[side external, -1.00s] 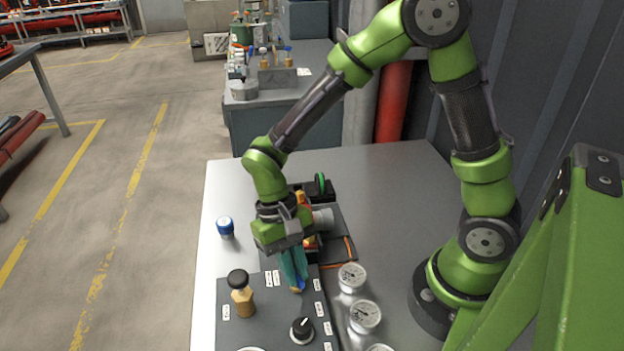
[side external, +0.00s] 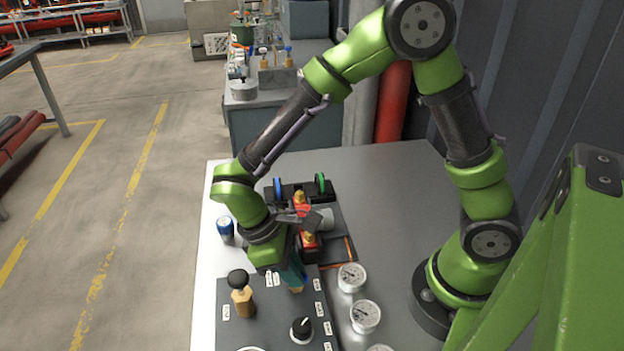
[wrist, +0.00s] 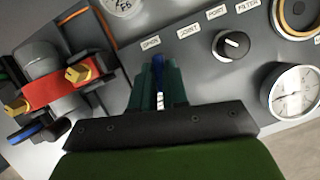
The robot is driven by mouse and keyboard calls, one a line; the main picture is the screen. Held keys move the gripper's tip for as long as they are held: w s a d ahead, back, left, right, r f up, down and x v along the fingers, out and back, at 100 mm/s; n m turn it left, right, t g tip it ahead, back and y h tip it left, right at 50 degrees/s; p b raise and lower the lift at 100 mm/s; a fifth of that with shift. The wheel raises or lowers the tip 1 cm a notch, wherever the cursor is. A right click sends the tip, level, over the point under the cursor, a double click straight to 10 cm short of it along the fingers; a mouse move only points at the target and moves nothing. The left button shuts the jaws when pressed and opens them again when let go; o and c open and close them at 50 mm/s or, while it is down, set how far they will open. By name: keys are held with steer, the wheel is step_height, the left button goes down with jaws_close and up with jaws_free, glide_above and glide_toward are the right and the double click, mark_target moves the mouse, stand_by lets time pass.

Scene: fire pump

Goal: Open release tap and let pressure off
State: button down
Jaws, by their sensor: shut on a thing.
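The release tap appears to be the small fitting with a blue handle (wrist: 158,68) at the far edge of the grey control panel (side external: 262,322). In the wrist view the blue handle sits between the teal fingers of my gripper (wrist: 157,82), which are shut on it. In the side view my gripper (side external: 293,274) reaches down to the panel at a tilt. A bit of brass (side external: 297,290) shows below the fingertips there. The rest of the tap is hidden by the fingers, so its turn angle cannot be told.
A brass valve with a black knob (side external: 241,294) stands left on the panel. A black dial (side external: 302,329) is nearer the camera. Pressure gauges (side external: 352,277) are to the right. The red-and-grey pump (side external: 305,222) with blue and green wheels stands close behind my wrist.

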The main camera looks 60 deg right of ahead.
steer(key=shift+n+t+h, duration=0.3)
steer(key=shift+n+t, duration=0.1)
steer(key=shift+n, duration=0.9)
steer(key=c, duration=1.1)
jaws_free()
steer(key=shift+c, duration=0.2)
steer(key=v, duration=1.7)
steer(key=shift+a, duration=0.2)
steer(key=shift+s, duration=0.1)
